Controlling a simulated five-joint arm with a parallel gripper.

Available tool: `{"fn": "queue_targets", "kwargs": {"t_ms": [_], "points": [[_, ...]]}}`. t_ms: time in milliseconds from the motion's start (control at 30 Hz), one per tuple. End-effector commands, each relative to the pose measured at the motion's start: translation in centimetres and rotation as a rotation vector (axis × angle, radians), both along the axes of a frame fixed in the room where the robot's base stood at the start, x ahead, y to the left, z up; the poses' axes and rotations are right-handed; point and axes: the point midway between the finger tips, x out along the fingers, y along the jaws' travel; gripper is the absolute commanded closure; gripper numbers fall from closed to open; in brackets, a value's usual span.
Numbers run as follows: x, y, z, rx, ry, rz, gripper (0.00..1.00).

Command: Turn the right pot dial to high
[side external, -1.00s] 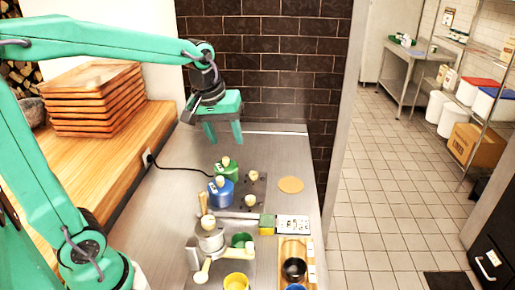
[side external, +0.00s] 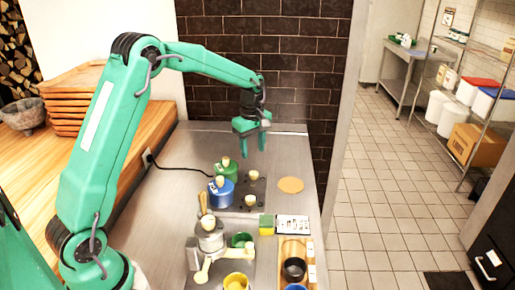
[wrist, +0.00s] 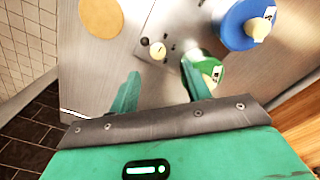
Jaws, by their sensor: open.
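I cannot tell which is the right pot's dial, nor read the settings. My gripper (side external: 249,149) is open and empty, pointing down above and behind the dial beside the green pot. In the wrist view that dial (wrist: 157,50) lies ahead of the gap between my fingers (wrist: 160,92), with the green pot (wrist: 211,69) close by one finger.
A round tan mat (side external: 290,185) lies right of the dials. A tiled wall (side external: 285,85) stands behind. The counter behind the hotplate is clear.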

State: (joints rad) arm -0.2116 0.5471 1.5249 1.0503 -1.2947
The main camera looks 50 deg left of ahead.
Motion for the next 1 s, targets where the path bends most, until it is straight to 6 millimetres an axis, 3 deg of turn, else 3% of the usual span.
{"fn": "queue_targets", "kwargs": {"t_ms": [133, 567, 1000], "points": [[0.7, 0.6, -1.3, -0.004, 0.016, 0.053, 0.52], [0.8, 0.7, -2.2, -0.005, 0.021, 0.066, 0.52], [0.7, 0.6, -7.0, -0.005, 0.021, 0.065, 0.52]]}}
